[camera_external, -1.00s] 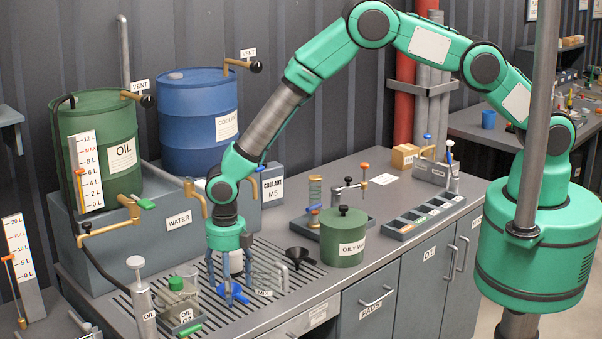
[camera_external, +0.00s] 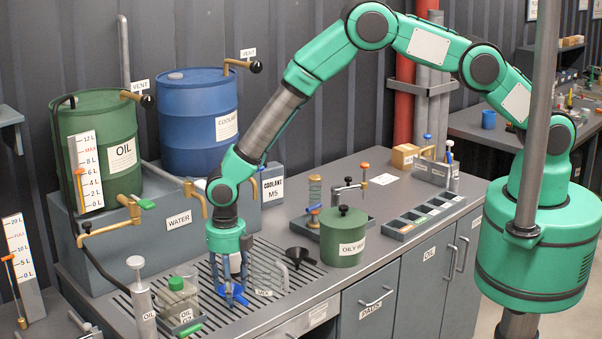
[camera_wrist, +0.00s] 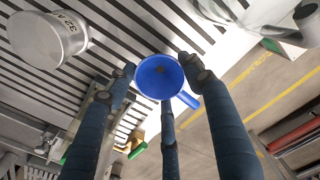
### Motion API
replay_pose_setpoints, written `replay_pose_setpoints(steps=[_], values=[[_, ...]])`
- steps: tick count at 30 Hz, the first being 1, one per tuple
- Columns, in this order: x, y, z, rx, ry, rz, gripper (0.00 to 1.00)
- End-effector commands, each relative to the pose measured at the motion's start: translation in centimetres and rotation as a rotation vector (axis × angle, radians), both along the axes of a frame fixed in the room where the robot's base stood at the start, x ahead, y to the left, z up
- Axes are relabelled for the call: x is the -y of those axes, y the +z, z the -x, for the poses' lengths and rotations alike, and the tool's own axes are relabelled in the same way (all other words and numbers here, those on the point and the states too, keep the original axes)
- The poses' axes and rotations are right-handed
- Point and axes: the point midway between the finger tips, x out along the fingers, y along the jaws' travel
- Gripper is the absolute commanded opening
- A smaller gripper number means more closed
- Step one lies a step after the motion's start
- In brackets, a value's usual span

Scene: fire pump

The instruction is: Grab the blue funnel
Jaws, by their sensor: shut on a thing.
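The blue funnel (camera_external: 232,294) is low at my gripper's fingertips, over the slatted drain area of the bench. In the wrist view its round blue bowl (camera_wrist: 158,77) lies between my three fingers, with its handle tab pointing to the lower right. My gripper (camera_external: 230,288) points straight down and is shut on the funnel. In the wrist view my gripper (camera_wrist: 160,85) has its fingertips around the bowl's rim. Whether the funnel still touches the slats cannot be told.
A clear MIX beaker (camera_external: 264,281) and a black funnel (camera_external: 298,256) stand just right of my gripper. A green-capped jar (camera_external: 178,296) and an oil pump bottle (camera_external: 143,307) stand left. A white labelled container (camera_wrist: 48,38) is close by. The green oily waste can (camera_external: 343,240) is farther right.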

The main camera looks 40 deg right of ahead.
Motion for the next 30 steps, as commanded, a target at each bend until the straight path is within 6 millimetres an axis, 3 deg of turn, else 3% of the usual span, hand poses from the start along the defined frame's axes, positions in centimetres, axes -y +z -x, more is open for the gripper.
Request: replay_pose_setpoints(steps=[10, 17, 30], values=[[0.0, 0.1, 0.0, 0.000, 0.000, 0.000, 0.29], [0.0, 1.2, 0.0, 0.000, 0.000, -0.001, 0.29], [-0.1, 7.0, 0.0, 0.001, 0.000, -0.002, 0.29]])
